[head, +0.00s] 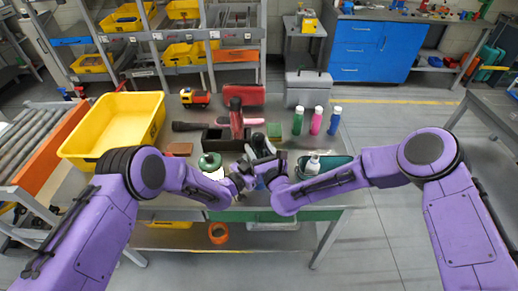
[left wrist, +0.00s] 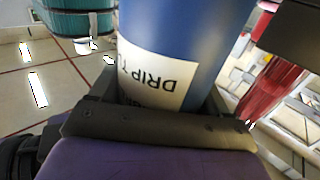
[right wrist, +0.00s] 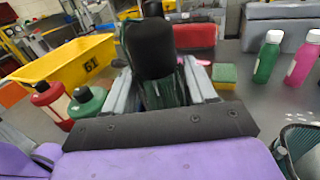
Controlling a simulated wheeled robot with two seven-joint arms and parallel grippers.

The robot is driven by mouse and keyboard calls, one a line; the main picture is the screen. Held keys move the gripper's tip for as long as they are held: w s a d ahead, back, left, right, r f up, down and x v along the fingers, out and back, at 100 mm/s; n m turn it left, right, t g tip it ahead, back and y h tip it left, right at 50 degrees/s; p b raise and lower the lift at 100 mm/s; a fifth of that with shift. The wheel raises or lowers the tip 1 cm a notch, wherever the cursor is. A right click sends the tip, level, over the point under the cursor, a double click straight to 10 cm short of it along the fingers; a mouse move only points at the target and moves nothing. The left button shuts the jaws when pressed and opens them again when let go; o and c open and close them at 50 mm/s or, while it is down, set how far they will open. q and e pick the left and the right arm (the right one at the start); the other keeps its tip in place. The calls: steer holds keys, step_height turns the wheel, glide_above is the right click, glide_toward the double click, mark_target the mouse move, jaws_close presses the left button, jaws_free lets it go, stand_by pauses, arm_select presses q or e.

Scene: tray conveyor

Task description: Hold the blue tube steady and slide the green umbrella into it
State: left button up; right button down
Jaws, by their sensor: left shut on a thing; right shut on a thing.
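The blue tube (left wrist: 185,35), with a white label reading "DRIP TU", stands between the fingers of my left gripper (left wrist: 160,105), which is shut on it. In the head view the left gripper (head: 243,180) is at the front middle of the table. My right gripper (right wrist: 163,95) is shut on the green umbrella (right wrist: 165,93), whose black handle (right wrist: 152,48) sticks up past the fingers. In the head view the right gripper (head: 266,170) is close beside the left one. The umbrella's lower end is hidden, so I cannot tell whether it is inside the tube.
A yellow bin (head: 112,125) stands at the left. Green (head: 298,121), pink (head: 316,121) and blue (head: 334,120) bottles stand at the right. A teal basket (head: 335,163) is under my right forearm.

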steer(key=shift+f, duration=0.2)
steer(key=shift+c, duration=1.3)
jaws_free()
steer(key=shift+s, duration=0.1)
steer(key=v, duration=1.2)
arm_select(q)
steer(key=o, duration=1)
steer(key=shift+o, duration=0.3)
